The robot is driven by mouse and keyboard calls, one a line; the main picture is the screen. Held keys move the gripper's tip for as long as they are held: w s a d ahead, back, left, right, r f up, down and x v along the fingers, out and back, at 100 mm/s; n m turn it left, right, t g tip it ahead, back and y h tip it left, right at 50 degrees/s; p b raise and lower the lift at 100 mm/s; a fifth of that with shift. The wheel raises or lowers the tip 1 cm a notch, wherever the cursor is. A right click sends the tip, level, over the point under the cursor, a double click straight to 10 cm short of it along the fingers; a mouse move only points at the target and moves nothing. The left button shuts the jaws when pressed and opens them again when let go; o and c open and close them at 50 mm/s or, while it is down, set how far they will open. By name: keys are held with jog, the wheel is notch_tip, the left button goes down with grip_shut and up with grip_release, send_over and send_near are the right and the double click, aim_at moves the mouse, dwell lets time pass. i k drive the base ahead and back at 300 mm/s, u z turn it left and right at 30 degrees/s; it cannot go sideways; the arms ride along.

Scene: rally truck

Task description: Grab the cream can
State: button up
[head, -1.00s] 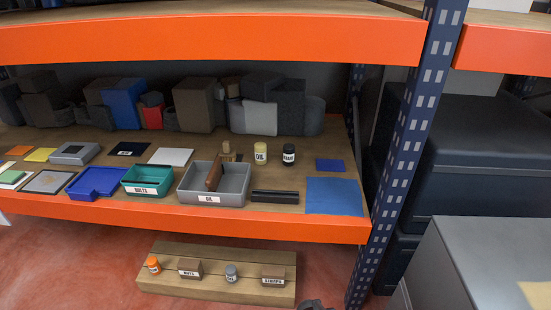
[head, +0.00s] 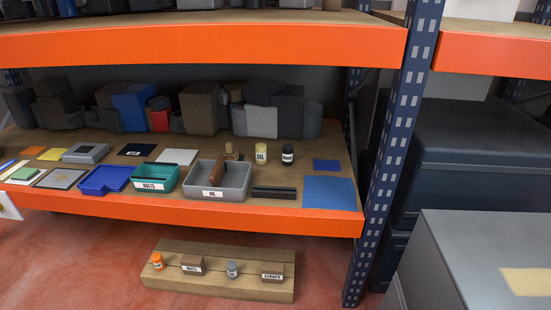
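The cream can (head: 261,154) stands upright on the wooden shelf, with a dark label reading OIL. A black can (head: 287,155) with a white label stands just to its right, with a small gap between them. Both stand behind the grey bin (head: 236,181) and the black bar. My gripper is not in view, so I cannot see its state.
A teal BOLTS bin (head: 152,178), a blue tray (head: 105,180) and a blue mat (head: 329,192) lie along the front. An orange shelf beam (head: 200,45) runs above, and a blue post (head: 395,150) stands right. Small items sit on a low wooden step (head: 217,285).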

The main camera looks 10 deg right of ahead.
aim_at(261, 149)
jog(key=u, duration=0.1)
jog(key=i, duration=0.9)
jog(key=z, duration=0.6)
jog(key=k, duration=0.2)
jog(key=z, duration=0.4)
